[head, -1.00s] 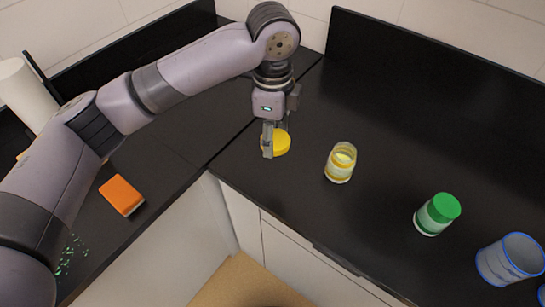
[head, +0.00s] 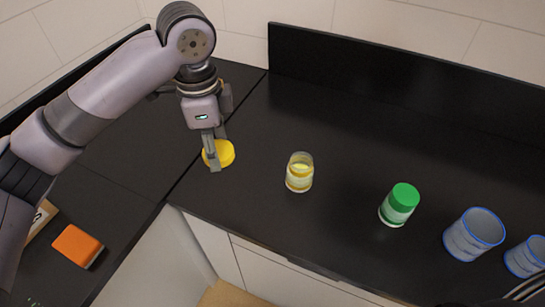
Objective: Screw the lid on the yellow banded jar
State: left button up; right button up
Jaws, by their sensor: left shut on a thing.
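The yellow banded jar (head: 299,173) stands upright and open on the black counter, left of the middle of its front part. It is clear with a yellow band and something yellow inside. A round yellow lid (head: 221,153) is between the fingers of my left gripper (head: 213,158), to the left of the jar. The left gripper points down and is shut on the lid. The lid is at or just above the counter; I cannot tell whether it touches.
A jar with a green lid (head: 399,204) stands to the right of the open jar. Two blue-rimmed grey cups (head: 473,235) (head: 526,257) stand further right. An orange block (head: 77,246) lies on the left counter. A black upstand (head: 400,85) runs along the back. The counter behind the jars is clear.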

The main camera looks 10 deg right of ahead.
pick_arm(q)
jog(key=s+a+f+n, duration=0.4)
jog(key=s+a+n, duration=0.1)
jog(key=a+n, duration=0.3)
jog(key=s+a+f+n, duration=0.4)
jog(key=s+a+n, duration=0.1)
jog(key=a+n, duration=0.4)
jog(key=shift+f+n, duration=0.15)
jog(key=shift+n, duration=0.65)
jog(key=shift+s, duration=0.1)
